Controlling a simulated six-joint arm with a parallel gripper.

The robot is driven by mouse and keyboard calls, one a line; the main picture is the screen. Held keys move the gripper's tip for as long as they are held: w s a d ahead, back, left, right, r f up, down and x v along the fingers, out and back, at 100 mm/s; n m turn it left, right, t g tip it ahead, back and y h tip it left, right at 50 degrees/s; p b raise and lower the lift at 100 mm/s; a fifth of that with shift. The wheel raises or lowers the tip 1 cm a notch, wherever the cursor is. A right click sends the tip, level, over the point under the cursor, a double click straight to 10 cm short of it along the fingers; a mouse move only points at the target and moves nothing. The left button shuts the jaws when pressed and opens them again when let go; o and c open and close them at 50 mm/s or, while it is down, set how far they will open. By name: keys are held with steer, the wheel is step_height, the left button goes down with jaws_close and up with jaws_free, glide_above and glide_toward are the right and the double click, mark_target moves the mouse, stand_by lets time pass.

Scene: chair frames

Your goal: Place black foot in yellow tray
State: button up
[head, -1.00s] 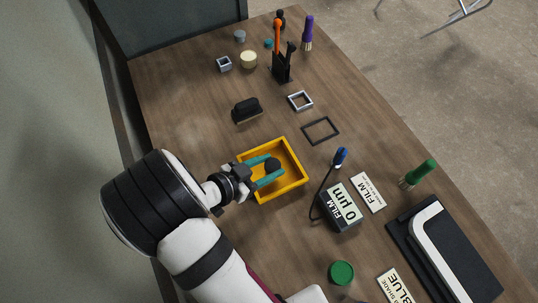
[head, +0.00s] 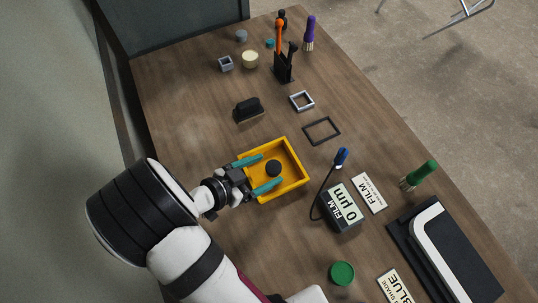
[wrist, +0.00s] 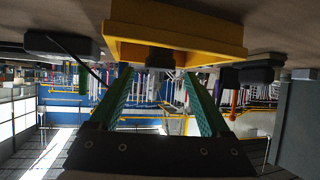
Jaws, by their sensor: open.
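The yellow tray (head: 297,184) sits on the wooden table in the middle of the head view. It also shows upside down at the top of the wrist view (wrist: 180,34). The black foot (head: 273,168), small and round, is within the tray's outline. It shows as a dark shape at the tray's rim in the wrist view (wrist: 160,57); I cannot tell whether it rests on the tray floor. My gripper (head: 271,169) is open over the tray. Its teal fingers are spread either side of the foot with gaps between.
A black block (head: 248,109) lies behind the tray. A black square frame (head: 321,131) and a grey square frame (head: 301,101) lie to its right. A black pen holder (head: 284,69) is farther back.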

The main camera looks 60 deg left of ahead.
steer(key=v, duration=0.5)
steer(key=shift+s, duration=0.2)
steer(key=w+d+r+m+g+h, duration=0.25)
steer(key=w+d+r+h, duration=0.35)
steer(key=w+d, duration=0.45)
steer(key=w+d+r+m+g+h, duration=0.2)
steer(key=w+d+g, duration=0.1)
steer(key=d, duration=0.3)
steer(key=w+d+r+m+g+h, duration=0.1)
steer(key=w+d+r+g, duration=0.2)
steer(key=d, duration=0.4)
steer(key=s+d+r+m+g+y, duration=0.2)
steer(key=s+d+r+g+y, duration=0.1)
steer(key=s+d+y, duration=0.4)
steer(key=d+r+y, duration=0.1)
steer(key=d, duration=0.2)
steer(key=shift+s+r+g, duration=0.2)
steer(key=shift+s+g, duration=0.05)
steer(key=shift+g, duration=0.1)
steer(key=shift+d+m, duration=0.1)
steer(key=shift+m, duration=0.15)
